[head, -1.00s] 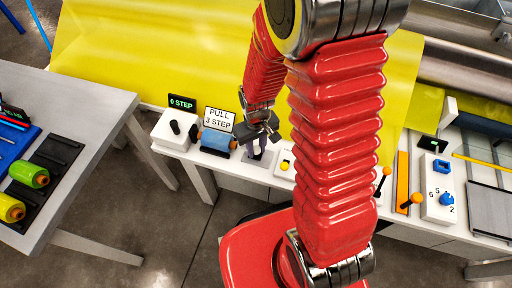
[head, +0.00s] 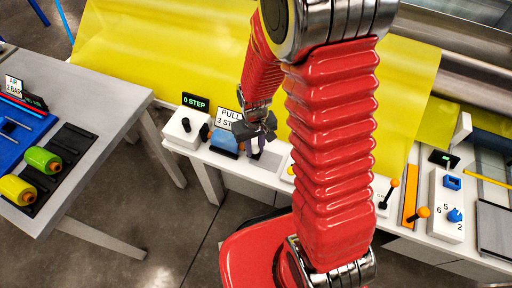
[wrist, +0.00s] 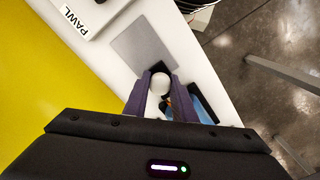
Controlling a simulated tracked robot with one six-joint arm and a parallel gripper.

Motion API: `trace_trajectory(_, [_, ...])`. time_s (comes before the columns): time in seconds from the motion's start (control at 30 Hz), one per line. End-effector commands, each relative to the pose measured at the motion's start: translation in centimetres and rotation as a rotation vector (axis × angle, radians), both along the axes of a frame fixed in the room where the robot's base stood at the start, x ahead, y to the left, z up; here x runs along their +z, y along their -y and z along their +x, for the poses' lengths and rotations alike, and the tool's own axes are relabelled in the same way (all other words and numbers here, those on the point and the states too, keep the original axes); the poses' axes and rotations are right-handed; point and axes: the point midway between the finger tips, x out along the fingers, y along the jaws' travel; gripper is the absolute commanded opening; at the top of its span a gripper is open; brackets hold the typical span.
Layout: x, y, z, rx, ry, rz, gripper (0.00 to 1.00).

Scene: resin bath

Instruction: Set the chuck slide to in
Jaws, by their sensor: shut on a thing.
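My gripper (wrist: 160,98) has its two dark purple fingers on either side of a round white knob (wrist: 160,83) and is shut on it. The knob stands over a black slot at the bench edge. I take it for the chuck slide's knob, but no chuck label shows. In the head view my gripper (head: 255,146) is low over the white bench, just right of the blue roller (head: 224,139). The roller partly shows beside the right finger in the wrist view (wrist: 201,104). The slide's end positions cannot be made out.
A "0 STEP" display (head: 196,102) and a partly covered "PULL 3 STEP" sign (head: 229,117) stand left of my gripper. A "PAWL" panel (wrist: 90,14) and a bare grey plate (wrist: 143,41) lie beyond the knob. Yellow sheet (head: 170,50) covers the back.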

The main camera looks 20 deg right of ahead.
Motion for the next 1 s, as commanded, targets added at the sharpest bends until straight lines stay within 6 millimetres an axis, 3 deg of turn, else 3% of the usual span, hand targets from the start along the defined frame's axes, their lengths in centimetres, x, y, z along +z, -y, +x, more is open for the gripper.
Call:
trace_trajectory(0.03, [0.1, -0.4, 0.4, 0.000, 0.011, 0.004, 0.00])
trace_trajectory(0.07, [0.1, -0.4, 0.4, 0.000, 0.011, 0.004, 0.24])
trace_trajectory(0.33, [0.1, -0.2, 0.3, -0.003, 0.009, 0.003, 0.43])
trace_trajectory(0.67, [0.2, 0.0, 0.2, -0.005, 0.006, 0.002, 0.43])
trace_trajectory(1.0, [3.1, 0.0, 0.3, -0.005, 0.009, 0.003, 0.43])
